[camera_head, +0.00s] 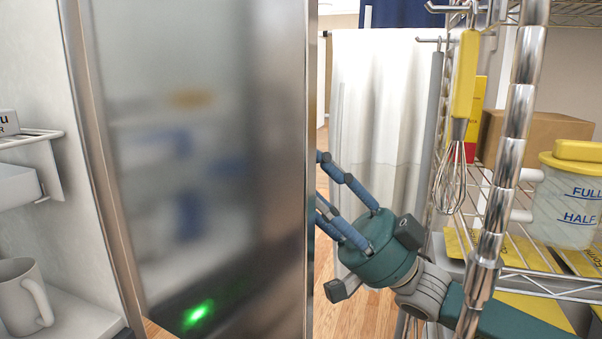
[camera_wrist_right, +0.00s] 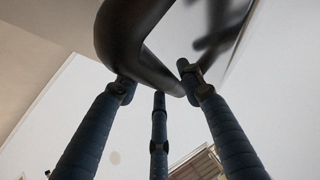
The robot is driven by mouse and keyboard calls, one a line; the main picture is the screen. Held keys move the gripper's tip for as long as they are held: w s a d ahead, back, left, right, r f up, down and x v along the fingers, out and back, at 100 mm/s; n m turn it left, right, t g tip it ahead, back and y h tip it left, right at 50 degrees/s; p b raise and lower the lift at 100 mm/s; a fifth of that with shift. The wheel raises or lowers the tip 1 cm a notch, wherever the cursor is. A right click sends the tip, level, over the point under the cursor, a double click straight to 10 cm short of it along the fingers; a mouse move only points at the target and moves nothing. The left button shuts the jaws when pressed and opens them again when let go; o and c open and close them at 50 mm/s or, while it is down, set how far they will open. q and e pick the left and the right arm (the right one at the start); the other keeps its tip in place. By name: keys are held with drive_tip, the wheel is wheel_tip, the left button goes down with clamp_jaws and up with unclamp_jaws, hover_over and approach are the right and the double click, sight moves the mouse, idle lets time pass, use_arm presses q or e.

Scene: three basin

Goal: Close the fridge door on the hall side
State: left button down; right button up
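In the right wrist view, a dark curved bar (camera_wrist_right: 140,35), probably the handle, lies across the fingertips of the right gripper (camera_wrist_right: 156,80). The fingers are spread, close to the bar; I cannot tell whether they touch it. My left gripper is not in view.
A wire rack with a chrome post (camera_head: 508,130) stands close on the right, beside my right arm. A whisk (camera_head: 455,175) hangs from it, and it holds a measuring tub (camera_head: 565,205) and cardboard box (camera_head: 535,130). A grey mug (camera_head: 22,295) stands at lower left.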

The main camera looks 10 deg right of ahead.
drive_tip(key=v, duration=0.7)
drive_tip(key=shift+d+f, duration=0.2)
drive_tip(key=shift+f, duration=0.05)
